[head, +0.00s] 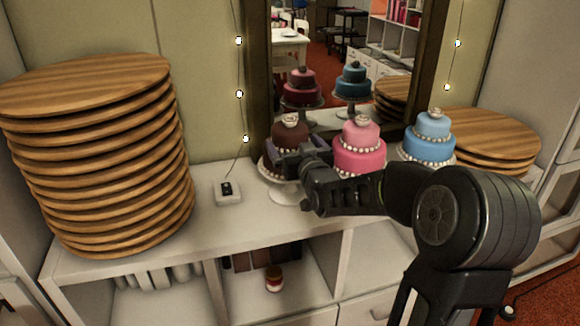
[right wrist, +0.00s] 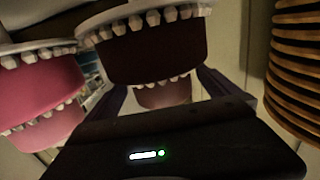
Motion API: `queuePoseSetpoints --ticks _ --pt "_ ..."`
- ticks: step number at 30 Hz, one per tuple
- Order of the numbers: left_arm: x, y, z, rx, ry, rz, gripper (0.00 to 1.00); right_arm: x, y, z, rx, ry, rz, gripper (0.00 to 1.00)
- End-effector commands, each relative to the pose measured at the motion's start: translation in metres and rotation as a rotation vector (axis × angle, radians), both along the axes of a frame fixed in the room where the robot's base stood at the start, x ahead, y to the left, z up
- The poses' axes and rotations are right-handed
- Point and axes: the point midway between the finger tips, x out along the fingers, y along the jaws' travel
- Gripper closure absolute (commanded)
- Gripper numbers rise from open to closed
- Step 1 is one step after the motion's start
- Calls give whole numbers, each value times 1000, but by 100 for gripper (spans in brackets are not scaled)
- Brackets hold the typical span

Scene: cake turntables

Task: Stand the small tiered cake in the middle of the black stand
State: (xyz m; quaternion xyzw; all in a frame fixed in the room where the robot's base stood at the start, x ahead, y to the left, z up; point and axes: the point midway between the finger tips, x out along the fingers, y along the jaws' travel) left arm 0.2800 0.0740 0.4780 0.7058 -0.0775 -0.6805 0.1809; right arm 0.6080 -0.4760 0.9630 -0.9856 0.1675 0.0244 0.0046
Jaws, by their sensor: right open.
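Three small two-tiered cakes stand on the white shelf top in the head view: a brown one (head: 290,132), a pink one (head: 359,153) and a blue one (head: 430,143). The brown cake sits on a pale pedestal stand (head: 288,192). My right gripper (head: 296,154) is open at the brown cake and hides part of it. In the right wrist view its fingers (right wrist: 168,92) lie on either side of the brown cake (right wrist: 160,58), seen upside down; contact cannot be told. The pink cake (right wrist: 42,88) is beside it. I cannot make out a black stand. My left gripper is not in view.
A tall stack of wooden boards (head: 95,150) stands at the left and a lower stack (head: 492,138) at the right. A mirror (head: 325,55) behind reflects the cakes. A small white box (head: 228,192) sits on the shelf top (head: 195,235), whose front left is bare.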

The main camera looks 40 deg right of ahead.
Motion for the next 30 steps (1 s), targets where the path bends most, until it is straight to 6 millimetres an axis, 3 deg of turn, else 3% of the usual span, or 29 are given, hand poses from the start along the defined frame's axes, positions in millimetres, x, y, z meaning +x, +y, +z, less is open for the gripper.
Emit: queuePoseSetpoints --ticks 4,9,26,30 --pt "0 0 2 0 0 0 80 21 -7 -2 -3 2 1 0" --pt "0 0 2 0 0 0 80 34 -12 -2 -2 1 0 0" --pt "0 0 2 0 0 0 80 34 -12 -2 -1 -1 1 0" --pt "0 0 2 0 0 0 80 34 -12 -2 -1 -1 1 10"
